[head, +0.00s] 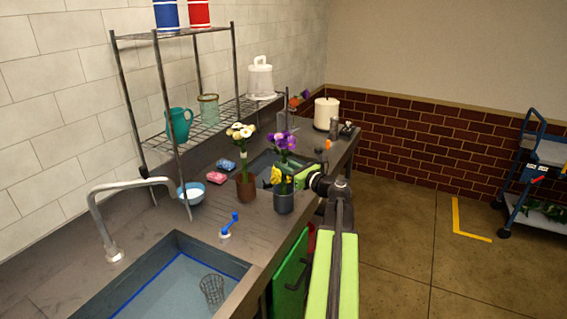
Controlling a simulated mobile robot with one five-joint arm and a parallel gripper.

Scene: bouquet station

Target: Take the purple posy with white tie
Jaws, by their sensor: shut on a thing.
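The purple posy (284,142) is upright, its purple and white heads above a dark blue-grey pot (284,202) near the counter's front edge. Yellow flowers (277,175) show low in front of its stems at the pot's mouth. My gripper (295,182) reaches in from the right at stem height, just above the pot's rim. It is shut, as it seems on the purple posy's stems; the fingertips are small and partly hidden. I cannot make out the white tie, nor whether the stem ends are still inside the pot.
A brown pot with white flowers (241,133) stands close on the left. Pink (216,177) and blue sponges, a bowl (191,194) and a blue-handled brush (231,224) lie nearby. A sink (170,285) is in front; a wire rack (205,125) stands behind.

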